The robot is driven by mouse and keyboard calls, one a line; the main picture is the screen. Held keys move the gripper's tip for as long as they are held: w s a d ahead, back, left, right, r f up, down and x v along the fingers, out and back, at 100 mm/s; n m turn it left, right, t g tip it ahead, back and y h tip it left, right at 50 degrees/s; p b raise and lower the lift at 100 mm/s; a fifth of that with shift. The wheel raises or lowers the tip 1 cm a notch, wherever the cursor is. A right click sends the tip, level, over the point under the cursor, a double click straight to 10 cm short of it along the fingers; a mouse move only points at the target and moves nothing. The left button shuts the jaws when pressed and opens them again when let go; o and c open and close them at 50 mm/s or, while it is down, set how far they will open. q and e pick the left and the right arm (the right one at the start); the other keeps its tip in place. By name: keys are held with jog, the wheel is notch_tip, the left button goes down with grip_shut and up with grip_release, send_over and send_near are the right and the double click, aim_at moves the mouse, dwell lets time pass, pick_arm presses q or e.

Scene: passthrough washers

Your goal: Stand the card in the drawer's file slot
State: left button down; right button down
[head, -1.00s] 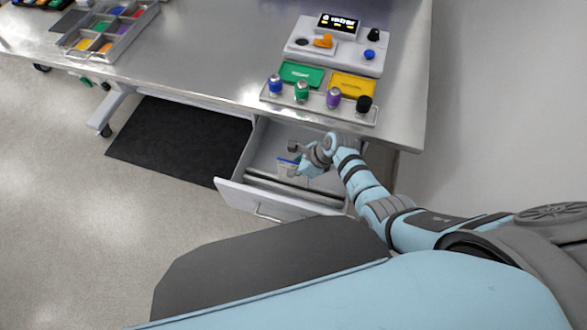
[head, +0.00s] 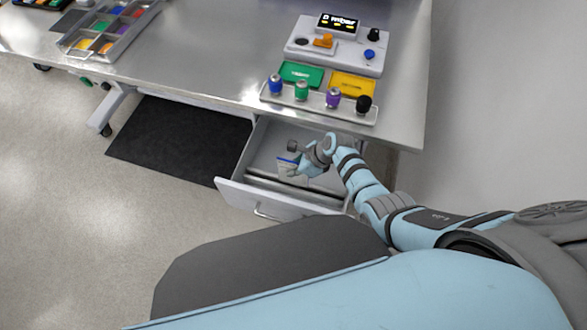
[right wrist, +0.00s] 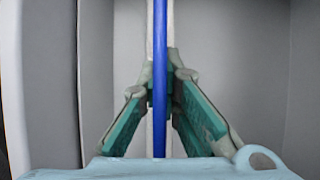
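The card (head: 287,167) is a small pale card with a blue upper edge, upright inside the open drawer (head: 237,193). In the right wrist view the card (right wrist: 160,110) is a thin blue edge between the fingertips. My right gripper (right wrist: 161,82) has its fingertips closed in on both sides of it, and in the head view my right gripper (head: 303,163) reaches down into the drawer. Light strips flank the blue edge; whether the card's bottom is within a slot is hidden. My left gripper is out of view.
Dark rails (head: 290,190) run along inside the drawer front. The metal table (head: 210,60) overhangs the drawer; a rack of several coloured knobs (head: 318,103) and a control box (head: 335,48) stand near its edge. A dark mat (head: 180,138) lies on the floor to the left.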

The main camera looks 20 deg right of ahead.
aim_at(294, 178)
jog(key=shift+r, duration=0.1)
jog(key=shift+f+b, duration=2.15)
jog(key=shift+f, duration=0.6)
dwell(0.3)
jog(key=c, duration=1.2)
grip_release()
jog(key=shift+o, duration=0.2)
notch_tip(294, 178, up, 4)
jog(key=p, duration=0.4)
jog(key=shift+f, duration=0.1)
jog(key=shift+r+p, duration=0.6)
jog(key=shift+r, duration=2.05)
